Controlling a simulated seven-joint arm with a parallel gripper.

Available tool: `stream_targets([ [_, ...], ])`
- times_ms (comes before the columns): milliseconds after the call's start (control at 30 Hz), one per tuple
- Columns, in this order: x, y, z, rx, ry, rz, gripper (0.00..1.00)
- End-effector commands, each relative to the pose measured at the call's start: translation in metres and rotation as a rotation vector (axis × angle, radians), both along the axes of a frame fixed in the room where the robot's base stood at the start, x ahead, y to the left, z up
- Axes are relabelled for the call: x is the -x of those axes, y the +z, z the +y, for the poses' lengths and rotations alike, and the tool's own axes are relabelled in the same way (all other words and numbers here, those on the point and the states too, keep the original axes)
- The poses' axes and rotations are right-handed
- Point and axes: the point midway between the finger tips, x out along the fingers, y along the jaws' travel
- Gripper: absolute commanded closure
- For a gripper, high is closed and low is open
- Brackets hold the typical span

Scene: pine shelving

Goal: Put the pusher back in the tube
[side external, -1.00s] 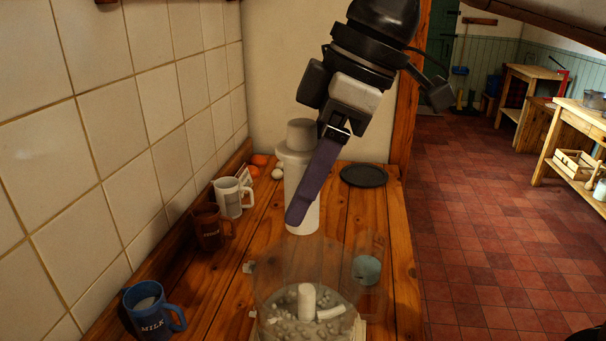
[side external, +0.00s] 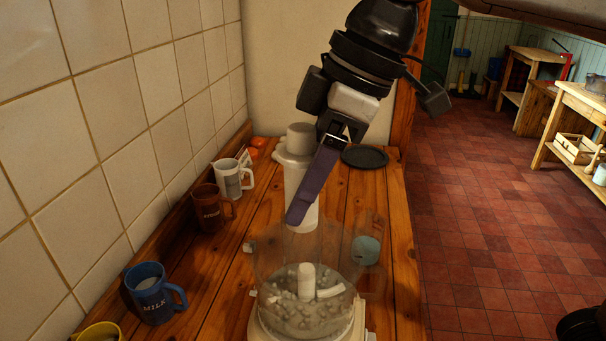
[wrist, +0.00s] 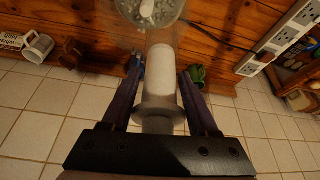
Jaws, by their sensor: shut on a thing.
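The white pusher (side external: 304,212), a cylinder with a collar and a narrower cap, hangs upright from my gripper (side external: 300,215). The purple fingers are shut around it; in the wrist view it shows between them (wrist: 158,110). The food processor's clear bowl (side external: 275,268), with a white hub and pale lumps inside, stands below on a white base. The pusher's lower end appears behind or over the bowl's back rim.
Blue (side external: 150,300), brown (side external: 209,210), white (side external: 229,184) and yellow (side external: 95,334) mugs stand along the tiled wall at left. A dark round plate (side external: 365,157) lies at the back right. A teal object (side external: 366,250) shows right of the bowl. Open floor lies right of the counter.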

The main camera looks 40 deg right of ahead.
Motion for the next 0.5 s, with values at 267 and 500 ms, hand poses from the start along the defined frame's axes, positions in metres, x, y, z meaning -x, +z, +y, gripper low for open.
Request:
stream_targets([
  [267, 0.0002, -0.0067, -0.0001, -0.002, 0.000, -0.001, 1.00],
  [500, 0.0003, -0.0111, -0.0003, 0.000, 0.000, 0.000, 1.00],
])
